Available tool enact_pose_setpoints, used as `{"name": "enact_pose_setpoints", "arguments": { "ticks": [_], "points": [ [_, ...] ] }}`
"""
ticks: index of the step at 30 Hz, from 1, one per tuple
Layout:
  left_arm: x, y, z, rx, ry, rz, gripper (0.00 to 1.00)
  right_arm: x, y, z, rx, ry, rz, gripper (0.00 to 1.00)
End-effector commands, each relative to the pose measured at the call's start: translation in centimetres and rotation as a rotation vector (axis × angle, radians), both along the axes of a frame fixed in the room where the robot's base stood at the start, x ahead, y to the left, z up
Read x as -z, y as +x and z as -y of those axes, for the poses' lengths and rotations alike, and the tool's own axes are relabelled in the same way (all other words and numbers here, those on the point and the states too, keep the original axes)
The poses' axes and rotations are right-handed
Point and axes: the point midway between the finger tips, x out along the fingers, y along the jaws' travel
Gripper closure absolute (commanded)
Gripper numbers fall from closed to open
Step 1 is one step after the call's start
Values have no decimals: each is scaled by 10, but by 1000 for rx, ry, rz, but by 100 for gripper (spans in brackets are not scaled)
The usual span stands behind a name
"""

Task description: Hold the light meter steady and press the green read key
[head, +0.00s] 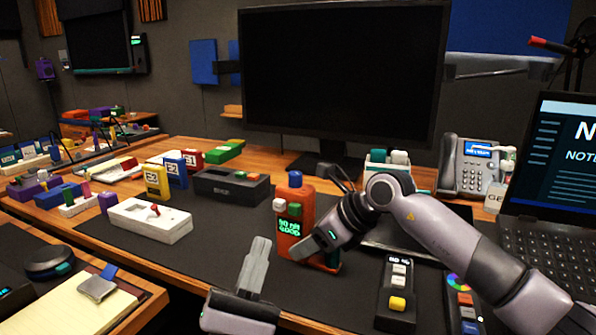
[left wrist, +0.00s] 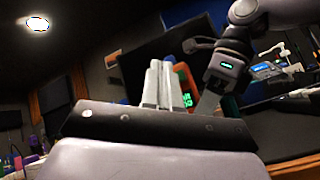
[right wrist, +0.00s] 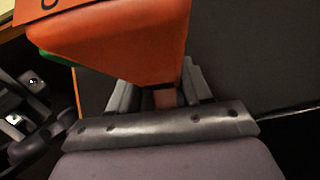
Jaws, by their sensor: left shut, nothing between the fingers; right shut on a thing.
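The orange light meter (head: 294,188) stands upright on the dark desk mat, its lit green display facing me. A small green key (head: 294,209) sits above the display beside a white one. My right gripper (head: 306,247) is shut on the meter's lower body from the right; the right wrist view shows the orange meter (right wrist: 120,45) between its fingers. My left gripper (head: 260,247) is shut and empty, just in front and left of the meter, apart from it. In the left wrist view its closed fingers (left wrist: 160,84) partly hide the meter (left wrist: 184,76).
A white box with a red toggle (head: 150,219) lies to the left. A black box (head: 231,186), yellow block (head: 156,181) and blue block (head: 176,167) stand behind. A dark remote (head: 397,287) and a laptop (head: 560,150) are on the right.

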Motion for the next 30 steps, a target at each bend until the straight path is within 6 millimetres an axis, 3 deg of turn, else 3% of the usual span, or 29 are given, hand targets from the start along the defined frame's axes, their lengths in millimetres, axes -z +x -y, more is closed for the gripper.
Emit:
{"name": "enact_pose_setpoints", "arguments": {
  "ticks": [15, 28, 29, 30],
  "points": [
    [18, -33, -14, 0, 2, -1, 100, 1, 0, 0, 1, -1, -2, 75],
    [19, -36, -15, 0, 1, 1, 100, 1, 0, 1, 1, -2, -2, 75],
    [19, -36, -15, 0, 1, 1, 100, 1, 0, 1, 1, -1, -2, 45],
    [19, -36, -15, -1, 1, 0, 100, 1, 0, 0, 1, -1, -2, 32]
  ]
}}
